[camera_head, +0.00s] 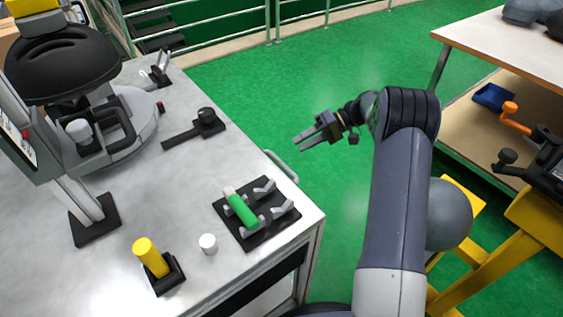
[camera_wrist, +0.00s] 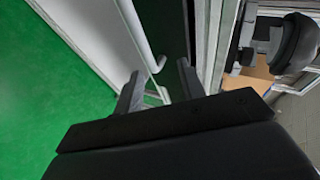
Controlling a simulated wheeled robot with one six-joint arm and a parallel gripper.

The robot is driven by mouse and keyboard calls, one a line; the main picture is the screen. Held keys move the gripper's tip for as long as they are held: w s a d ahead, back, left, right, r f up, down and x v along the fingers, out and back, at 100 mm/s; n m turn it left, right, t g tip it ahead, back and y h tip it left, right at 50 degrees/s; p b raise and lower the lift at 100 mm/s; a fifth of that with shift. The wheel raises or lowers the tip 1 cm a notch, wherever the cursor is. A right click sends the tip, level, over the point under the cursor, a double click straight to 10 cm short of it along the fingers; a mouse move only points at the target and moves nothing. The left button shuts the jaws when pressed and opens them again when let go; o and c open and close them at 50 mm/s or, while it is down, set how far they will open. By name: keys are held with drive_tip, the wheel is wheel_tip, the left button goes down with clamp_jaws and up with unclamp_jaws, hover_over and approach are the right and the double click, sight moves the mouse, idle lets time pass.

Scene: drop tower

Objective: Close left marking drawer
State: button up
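The workbench cabinet (camera_head: 130,225) with a pale metal top is on the left in the head view. A light curved handle (camera_head: 283,166) sticks out from its right side. In the wrist view a pale front panel (camera_wrist: 92,28) carries a white bar handle (camera_wrist: 140,36), with a dark strip (camera_wrist: 173,35) beside it. I cannot tell which drawer this is or how far it stands out. My gripper (camera_head: 300,141) is open and empty, right of the cabinet and pointing left. In the wrist view its fingers (camera_wrist: 159,78) are apart, just short of the handle.
A black holder (camera_head: 250,238) with a green cylinder (camera_head: 240,208) stands on the bench top near its corner. A yellow cylinder (camera_head: 150,257) and a dark machine (camera_head: 62,65) stand further left. Green floor (camera_head: 235,85) is clear behind my gripper. Another table (camera_head: 500,45) is at right.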

sight(281, 162)
drive_tip(key=d+f+m+y, duration=0.2)
drive_tip(key=d+f+y, duration=0.1)
drive_tip(key=f, duration=0.2)
drive_tip(key=shift+g, duration=0.3)
drive_tip(key=b+x, duration=0.1)
drive_tip(key=x, duration=0.9)
drive_tip(key=shift+s+a+r, duration=0.15)
drive_tip(key=shift+s+a, duration=0.05)
drive_tip(key=shift+a, duration=0.05)
drive_tip(key=shift+c, duration=0.6)
clamp_jaws()
